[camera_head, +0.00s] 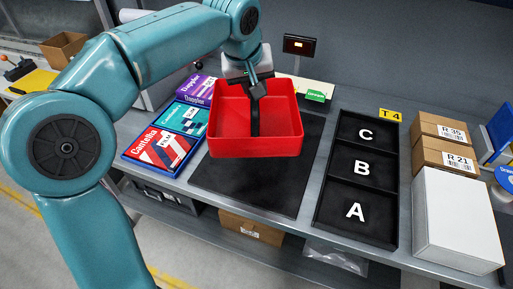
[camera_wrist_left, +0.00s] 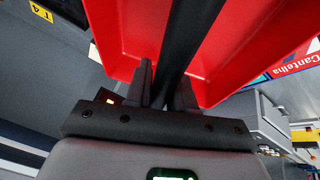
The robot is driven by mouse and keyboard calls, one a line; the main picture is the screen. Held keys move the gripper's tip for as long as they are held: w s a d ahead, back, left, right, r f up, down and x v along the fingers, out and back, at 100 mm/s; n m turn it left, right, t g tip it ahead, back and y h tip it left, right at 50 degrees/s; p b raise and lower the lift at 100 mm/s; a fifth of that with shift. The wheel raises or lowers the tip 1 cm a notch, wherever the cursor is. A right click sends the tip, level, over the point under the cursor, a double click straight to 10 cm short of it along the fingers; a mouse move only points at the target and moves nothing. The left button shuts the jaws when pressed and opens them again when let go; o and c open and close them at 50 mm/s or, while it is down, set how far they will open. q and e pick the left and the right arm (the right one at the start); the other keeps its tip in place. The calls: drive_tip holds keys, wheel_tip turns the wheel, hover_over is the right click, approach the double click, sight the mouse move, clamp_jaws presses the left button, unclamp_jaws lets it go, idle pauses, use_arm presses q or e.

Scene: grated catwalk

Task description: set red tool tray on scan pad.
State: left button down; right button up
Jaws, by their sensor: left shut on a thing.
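The red tool tray (camera_head: 283,125) is an open box with a black bar handle (camera_head: 255,118) across its middle. My left gripper (camera_head: 257,88) is shut on that handle at the tray's far side. In the left wrist view the handle runs between the fingers (camera_wrist_left: 166,92), with the red tray walls (camera_wrist_left: 118,40) on both sides. The scan pad, a dark flat mat (camera_head: 250,190), lies on the bench below the tray. The tray covers the pad's far part in the head view; the gap between them is hard to judge. My right gripper is not in view.
Flat boxes, including a red one (camera_head: 160,150), lie left of the pad. A black tray marked A, B and C (camera_head: 318,205) is on its right, with cartons (camera_head: 438,160) and a white box (camera_head: 455,220) beyond. A small display (camera_head: 299,45) stands behind.

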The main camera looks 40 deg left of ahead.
use_arm(q)
wheel_tip(320, 180, down, 16)
drive_tip(key=b, duration=0.1)
drive_tip(key=shift+f, duration=0.15)
drive_tip(key=shift+f+b, duration=0.15)
drive_tip(key=shift+b, duration=0.2)
drive_tip(key=c, duration=1)
unclamp_jaws()
drive_tip(key=shift+o, duration=0.2)
drive_tip(key=shift+s, duration=0.1)
